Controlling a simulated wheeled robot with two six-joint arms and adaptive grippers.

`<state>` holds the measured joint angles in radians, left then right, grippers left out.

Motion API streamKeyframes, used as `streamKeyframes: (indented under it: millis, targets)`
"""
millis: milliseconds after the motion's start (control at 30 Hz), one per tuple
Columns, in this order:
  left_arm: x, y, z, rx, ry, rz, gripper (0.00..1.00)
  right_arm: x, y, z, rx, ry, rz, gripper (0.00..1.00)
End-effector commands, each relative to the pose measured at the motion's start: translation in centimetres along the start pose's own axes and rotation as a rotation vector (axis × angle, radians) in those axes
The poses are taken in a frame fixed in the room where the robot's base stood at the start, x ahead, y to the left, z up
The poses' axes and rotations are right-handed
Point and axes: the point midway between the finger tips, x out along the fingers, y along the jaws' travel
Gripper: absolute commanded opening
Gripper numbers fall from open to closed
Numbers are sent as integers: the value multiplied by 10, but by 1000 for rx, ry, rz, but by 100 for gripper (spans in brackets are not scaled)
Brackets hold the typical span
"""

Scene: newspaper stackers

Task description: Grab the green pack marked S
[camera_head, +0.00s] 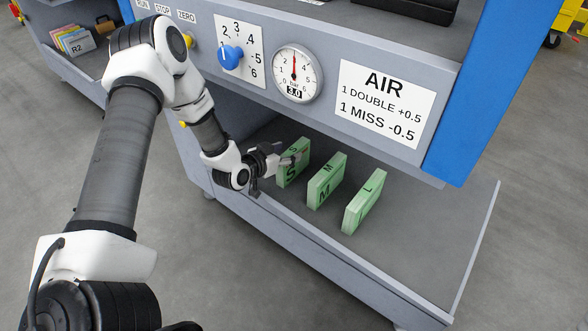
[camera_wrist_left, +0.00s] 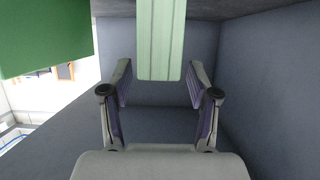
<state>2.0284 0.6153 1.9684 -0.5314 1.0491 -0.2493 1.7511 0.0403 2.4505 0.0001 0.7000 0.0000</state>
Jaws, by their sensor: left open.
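The green pack marked S (camera_head: 291,173) stands upright on the grey lower shelf, leftmost in a row of green packs. The gripper partly covers the S pack in the head view. My right gripper is not in view.
The packs marked M (camera_head: 326,182) and L (camera_head: 363,203) stand to the right of S, with small gaps. A green face (camera_wrist_left: 45,35) fills the wrist view's upper left. The machine front with its gauge (camera_head: 297,73) overhangs the shelf (camera_head: 440,235), which is bare at right.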

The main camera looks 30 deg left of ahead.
Motion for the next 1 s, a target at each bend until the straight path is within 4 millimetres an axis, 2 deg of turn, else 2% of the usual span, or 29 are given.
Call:
streamKeyframes:
  millis: [33,67,200,400,433,500,567,600,867,1000]
  targets:
    - [14,1,8,4,3,1,60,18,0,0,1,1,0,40]
    - [20,1,7,4,3,1,60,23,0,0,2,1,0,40]
    - [36,1,2,2,0,1,60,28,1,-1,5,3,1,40]
    - [36,1,0,-1,-2,0,60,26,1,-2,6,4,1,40]
    - [36,1,0,-1,-2,0,53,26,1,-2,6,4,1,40]
    - [36,1,0,-1,-2,0,29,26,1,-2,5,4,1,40]
    - [36,1,0,-1,-2,0,7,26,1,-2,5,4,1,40]
    - [36,1,0,-1,-2,0,0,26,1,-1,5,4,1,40]
    - [36,1,0,-1,-1,0,0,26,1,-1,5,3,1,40]
    - [31,1,-13,-1,0,0,0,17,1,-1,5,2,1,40]
